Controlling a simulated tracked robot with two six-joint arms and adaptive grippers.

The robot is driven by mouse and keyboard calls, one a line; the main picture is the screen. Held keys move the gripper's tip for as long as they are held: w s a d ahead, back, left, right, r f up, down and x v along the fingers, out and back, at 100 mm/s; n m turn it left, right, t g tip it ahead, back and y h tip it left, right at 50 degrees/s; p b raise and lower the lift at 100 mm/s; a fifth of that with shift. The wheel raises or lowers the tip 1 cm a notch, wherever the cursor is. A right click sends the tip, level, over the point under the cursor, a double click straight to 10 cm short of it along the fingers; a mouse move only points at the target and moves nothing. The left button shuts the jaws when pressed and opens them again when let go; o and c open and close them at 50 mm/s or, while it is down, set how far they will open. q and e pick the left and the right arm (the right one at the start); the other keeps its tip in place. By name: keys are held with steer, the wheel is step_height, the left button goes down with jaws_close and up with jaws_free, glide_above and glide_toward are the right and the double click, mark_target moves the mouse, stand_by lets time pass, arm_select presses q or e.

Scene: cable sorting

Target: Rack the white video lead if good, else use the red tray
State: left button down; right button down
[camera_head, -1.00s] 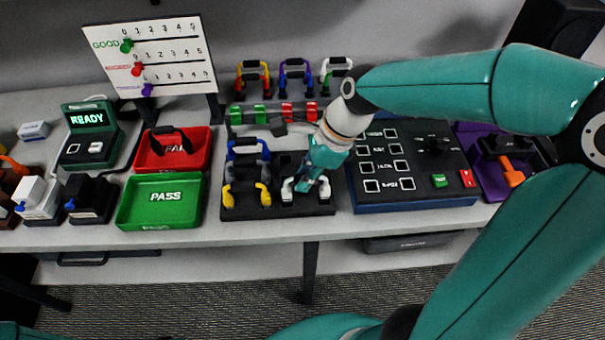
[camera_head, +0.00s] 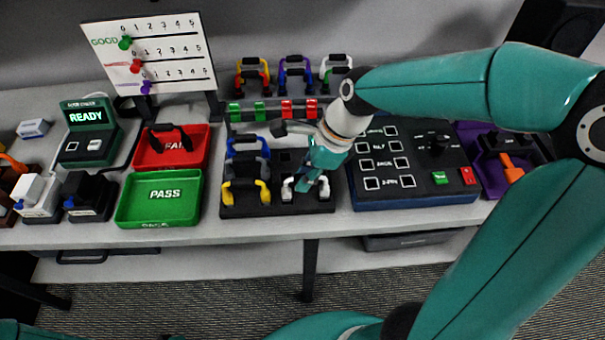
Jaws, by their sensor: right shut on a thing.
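A white lead (camera_head: 287,190) sits at the front right of the black cable holder (camera_head: 240,210), mostly hidden by my right gripper. My right gripper (camera_head: 305,187) points down at it and is shut on it, low at the holder. The red tray (camera_head: 203,150), marked FAIL, stands left of the holder with a dark looped handle shape at its back edge. The rack bar (camera_head: 270,112) with green and red clips runs behind the holder. My left gripper is not in view.
A green PASS tray (camera_head: 160,200) stands in front of the red tray. A tester (camera_head: 88,130) reads READY at the left. A blue-based button panel (camera_head: 425,200) stands right of the holder. A pegged scoreboard (camera_head: 190,72) stands behind. Other coloured leads (camera_head: 250,75) line the back.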

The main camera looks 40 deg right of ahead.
steer(key=shift+f, duration=0.15)
stand_by(0.5)
steer(key=shift+c, duration=2.3)
jaws_free()
steer(key=shift+s, duration=0.1)
step_height(320, 180, up, 8)
steer(key=p, duration=0.8)
